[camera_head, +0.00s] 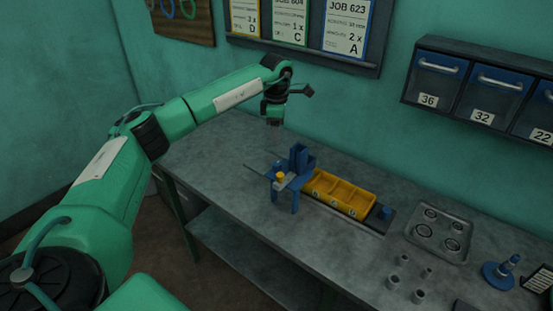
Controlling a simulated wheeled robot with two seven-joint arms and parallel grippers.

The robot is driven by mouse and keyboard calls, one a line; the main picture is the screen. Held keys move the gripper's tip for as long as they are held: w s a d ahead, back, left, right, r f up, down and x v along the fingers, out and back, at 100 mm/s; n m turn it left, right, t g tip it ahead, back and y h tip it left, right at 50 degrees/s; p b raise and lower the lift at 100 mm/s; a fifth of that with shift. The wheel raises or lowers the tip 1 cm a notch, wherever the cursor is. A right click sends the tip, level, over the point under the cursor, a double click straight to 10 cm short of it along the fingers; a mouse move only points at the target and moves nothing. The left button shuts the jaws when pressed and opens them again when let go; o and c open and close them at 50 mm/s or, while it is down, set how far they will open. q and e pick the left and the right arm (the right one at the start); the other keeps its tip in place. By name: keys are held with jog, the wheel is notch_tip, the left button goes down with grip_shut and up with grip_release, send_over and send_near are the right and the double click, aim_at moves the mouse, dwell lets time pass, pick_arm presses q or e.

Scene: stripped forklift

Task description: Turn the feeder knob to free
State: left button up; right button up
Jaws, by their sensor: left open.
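A blue feeder-like stand (299,160) with upright legs stands on the grey bench. A small yellow knob-like piece (280,177) sits at its left front; its turned position is too small to read. A yellow tray with compartments (340,190) lies to the right of the stand, on a dark strip. A small blue piece (385,212) sits at the strip's right end. My left gripper (274,121) points down above and behind the stand, apart from it. It is open, with nothing visible in it. My right gripper is out of view.
On the right of the bench (225,165) are a grey tray with rings (437,229), several small grey cylinders (405,275) and a blue stand with a round base (499,274). Numbered bins (480,85) and job cards (346,28) hang on the wall. The bench's left end is clear.

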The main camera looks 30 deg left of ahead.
aim_at(276, 163)
pick_arm(q)
notch_tip(276, 163, down, 10)
jog(key=p, duration=0.3)
jog(key=shift+r+p, duration=0.15)
jog(key=shift+p, duration=0.15)
jog(key=shift+f, duration=0.75)
